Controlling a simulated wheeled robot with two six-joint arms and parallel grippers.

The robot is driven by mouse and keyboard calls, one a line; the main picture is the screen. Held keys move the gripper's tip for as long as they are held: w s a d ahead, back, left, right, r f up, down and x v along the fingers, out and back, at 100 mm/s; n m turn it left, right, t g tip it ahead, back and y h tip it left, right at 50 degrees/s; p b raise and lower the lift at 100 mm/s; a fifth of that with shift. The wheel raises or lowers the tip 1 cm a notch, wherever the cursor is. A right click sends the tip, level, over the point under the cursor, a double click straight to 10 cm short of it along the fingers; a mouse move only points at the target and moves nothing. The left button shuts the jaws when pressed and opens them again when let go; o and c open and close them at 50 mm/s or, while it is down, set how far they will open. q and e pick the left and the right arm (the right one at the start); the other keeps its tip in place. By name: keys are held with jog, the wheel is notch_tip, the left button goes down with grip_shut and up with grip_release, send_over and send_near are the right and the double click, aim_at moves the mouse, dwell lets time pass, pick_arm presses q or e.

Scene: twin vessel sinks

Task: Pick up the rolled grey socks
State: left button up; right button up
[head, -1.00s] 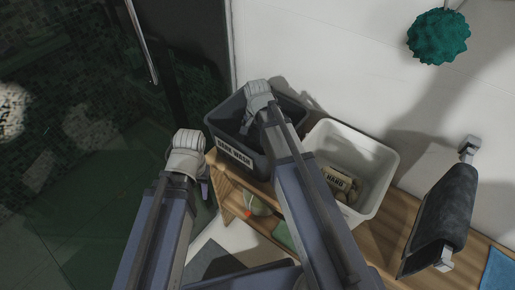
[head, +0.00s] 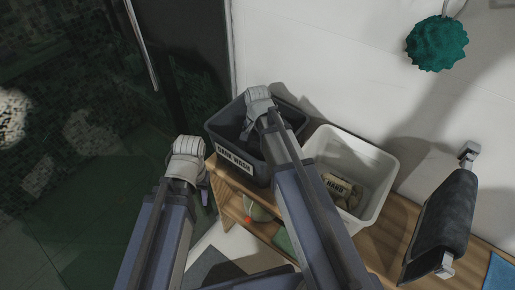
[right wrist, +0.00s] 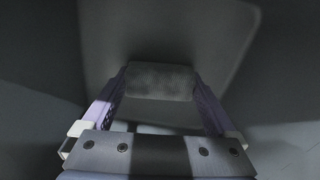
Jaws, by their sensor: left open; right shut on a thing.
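The rolled grey socks (right wrist: 160,81) show in the right wrist view as a ribbed grey roll between the two purple fingers of my right gripper (right wrist: 161,88). The gripper is shut on them. In the head view my right gripper (head: 246,132) reaches down into the dark grey bin (head: 222,137) labelled "DARK WASH", and the socks cannot be made out there. My left gripper (head: 205,193) is open, in front of the wooden bench's left end, left of and below the dark bin. Its fingers are mostly hidden by its wrist.
A white bin (head: 384,173) with a "HAND" label and beige items inside stands right of the dark bin on the wooden bench (head: 385,228). A dark towel roll (head: 441,220) hangs on a wall holder at the right. A teal puff (head: 437,41) hangs above.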

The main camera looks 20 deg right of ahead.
aim_at(258, 145)
jog(key=shift+r+p, duration=4.95)
jog(key=shift+r, duration=0.05)
